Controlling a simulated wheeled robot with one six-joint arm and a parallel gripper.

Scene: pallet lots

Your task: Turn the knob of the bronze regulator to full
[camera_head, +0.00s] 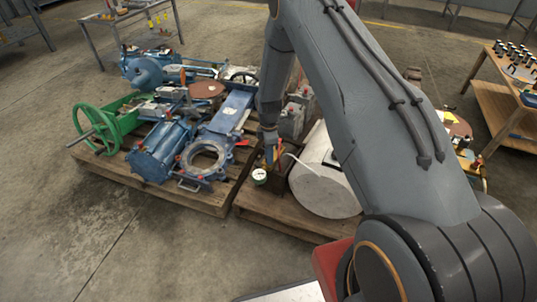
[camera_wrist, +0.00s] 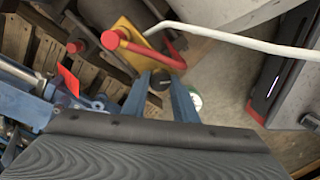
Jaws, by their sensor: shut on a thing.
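The bronze regulator (camera_head: 272,186) stands at the front left of the right-hand pallet, a small brownish body with a round white-faced gauge (camera_head: 260,176). My gripper (camera_head: 269,142) reaches down to it from above. In the wrist view my gripper's two blue fingers stand on either side of a dark round knob (camera_wrist: 159,80) and are shut on it. The gauge's edge (camera_wrist: 196,100) shows just right of the right finger. Most of the regulator is hidden behind the fingers, and the knob's marks cannot be read.
A white cylinder (camera_head: 322,182) lies close to the right of the regulator. Blue valves (camera_head: 160,152) and a green handwheel (camera_head: 95,130) crowd the left pallet. The front floor is clear.

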